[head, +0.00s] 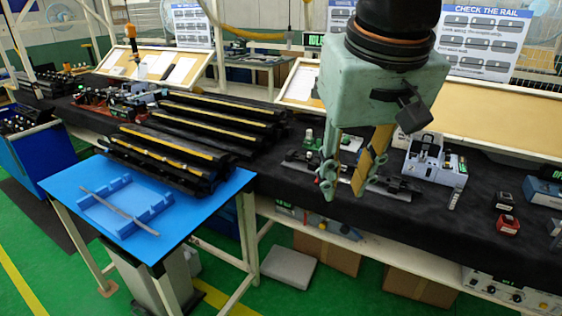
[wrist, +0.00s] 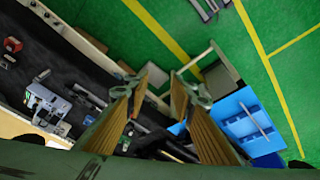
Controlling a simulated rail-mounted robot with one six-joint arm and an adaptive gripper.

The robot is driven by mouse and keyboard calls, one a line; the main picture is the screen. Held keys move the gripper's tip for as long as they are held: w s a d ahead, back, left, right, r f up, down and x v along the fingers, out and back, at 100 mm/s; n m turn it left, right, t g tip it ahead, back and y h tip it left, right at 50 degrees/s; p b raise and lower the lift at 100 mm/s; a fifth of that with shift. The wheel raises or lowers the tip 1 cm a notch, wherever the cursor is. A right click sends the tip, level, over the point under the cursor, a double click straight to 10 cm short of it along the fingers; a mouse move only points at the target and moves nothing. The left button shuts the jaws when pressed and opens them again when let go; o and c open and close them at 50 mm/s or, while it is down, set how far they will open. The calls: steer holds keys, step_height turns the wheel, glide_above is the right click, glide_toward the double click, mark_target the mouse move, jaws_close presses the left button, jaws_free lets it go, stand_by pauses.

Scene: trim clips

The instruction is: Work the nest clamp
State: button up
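My gripper (head: 346,184) hangs in front of the bench in the head view, fingers pointing down. In the wrist view its two fingers (wrist: 162,90) stand wide apart with nothing between them. Behind it on the black bench top lies a long dark fixture (head: 398,184) with small green-topped parts (head: 309,141) near its left end. This looks like the nest and its clamp, but the fingers cover part of it and I cannot tell the clamp's position. The gripper overlaps the fixture in the picture; no contact is clear.
A grey device (head: 435,160) stands right of the fixture, with a red-and-black block (head: 508,224) further right. Long black rails with yellow strips (head: 222,117) lie to the left. A blue table (head: 215,197) at front left carries a blue tray and a thin grey strip (head: 118,210).

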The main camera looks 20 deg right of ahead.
steer(key=w+d+f+m+h, duration=0.1)
steer(key=w+d+f, duration=0.15)
steer(key=w, duration=0.75)
steer(key=w+d+f+m+g+p, duration=0.1)
steer(key=w+d+m, duration=0.15)
steer(key=w, duration=0.85)
steer(key=w+d+f+m+h, duration=0.1)
steer(key=w+d, duration=0.3)
steer(key=w, duration=0.6)
steer(key=w+d+f+m+h, duration=0.1)
steer(key=w+d+f, duration=0.3)
steer(key=w+f, duration=0.7)
steer(key=w+d+f+m+g+p, duration=0.1)
steer(key=w+d+f, duration=0.4)
steer(key=w+f, duration=0.7)
steer(key=shift+w+f+m+h, duration=0.25)
steer(key=shift+w+m+h, duration=0.15)
steer(key=shift+w+m, duration=0.35)
steer(key=shift+f, duration=0.15)
steer(key=shift+x, duration=6.8)
